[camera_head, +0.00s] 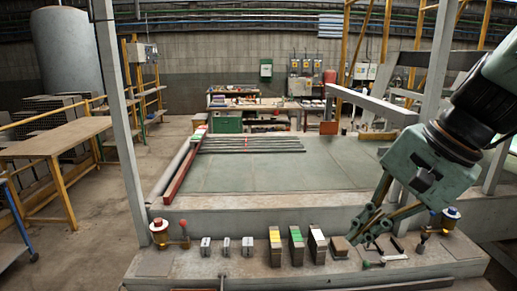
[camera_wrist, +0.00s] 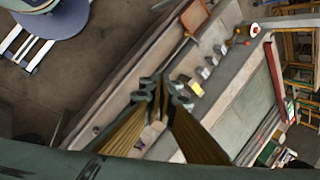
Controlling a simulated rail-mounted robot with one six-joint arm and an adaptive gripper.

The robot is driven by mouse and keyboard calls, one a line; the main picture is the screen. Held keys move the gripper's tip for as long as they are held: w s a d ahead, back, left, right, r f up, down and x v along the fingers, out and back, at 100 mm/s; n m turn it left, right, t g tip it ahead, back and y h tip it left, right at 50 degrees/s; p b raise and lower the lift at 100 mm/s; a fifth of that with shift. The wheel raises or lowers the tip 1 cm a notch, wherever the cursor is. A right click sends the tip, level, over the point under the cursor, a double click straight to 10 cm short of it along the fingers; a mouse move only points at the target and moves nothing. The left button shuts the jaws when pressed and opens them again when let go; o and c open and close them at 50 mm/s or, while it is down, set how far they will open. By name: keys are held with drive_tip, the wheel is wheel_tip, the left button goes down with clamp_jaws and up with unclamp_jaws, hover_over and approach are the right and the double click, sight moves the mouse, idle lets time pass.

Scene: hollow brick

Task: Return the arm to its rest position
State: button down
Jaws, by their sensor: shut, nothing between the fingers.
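My gripper (camera_head: 368,229) hangs at the right of the head view, pointing down and to the left over the front ledge. Its fingers are shut and empty. In the wrist view its fingertips (camera_wrist: 162,95) meet near the middle of the picture. The fingertips show close to the brown block (camera_head: 340,246) and the small tools on the ledge; I cannot tell the exact height above them. The upper arm reaches in from the right edge.
Blocks marked yellow (camera_head: 275,247), green (camera_head: 297,245) and white (camera_head: 317,243) stand in a row on the ledge. Small grey pieces (camera_head: 226,246) stand left of them. Posts (camera_head: 121,110) rise at both sides. The green bed (camera_head: 270,172) behind is largely clear.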

drive_tip(key=s+r+n+h, duration=0.2)
drive_tip(key=s+n+h, duration=0.2)
drive_tip(key=s+n, duration=0.6)
drive_tip(key=shift+s+t+b, duration=0.35)
drive_tip(key=shift+s+t, duration=0.05)
drive_tip(key=shift+s, duration=4.4)
drive_tip(key=shift+d+r, duration=0.1)
